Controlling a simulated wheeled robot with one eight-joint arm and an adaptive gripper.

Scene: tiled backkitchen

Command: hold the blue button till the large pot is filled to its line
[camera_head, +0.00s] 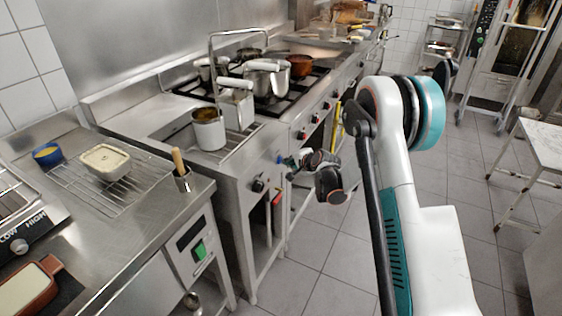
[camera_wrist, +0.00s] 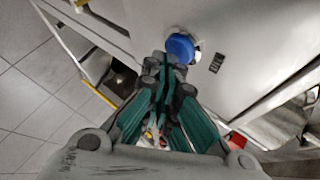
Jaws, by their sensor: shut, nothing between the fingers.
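The blue button (camera_wrist: 181,47) is a round knob on the steel front panel, at the upper middle of the wrist view. It shows small in the head view (camera_head: 279,159), on the front of the cooking line. My gripper (camera_wrist: 168,64) is shut and empty, its teal fingertips at the button's lower left edge. I cannot tell whether they press it. In the head view my gripper (camera_head: 289,161) is also at the button. A large steel pot (camera_head: 267,78) with pale handles stands on the stove near a tall bent pipe. Its line and water level cannot be made out.
Red-marked knobs (camera_head: 302,134) line the stove front. A steel counter (camera_head: 150,225) with a wire rack is at left. Tiled floor (camera_head: 325,240) lies open in front.

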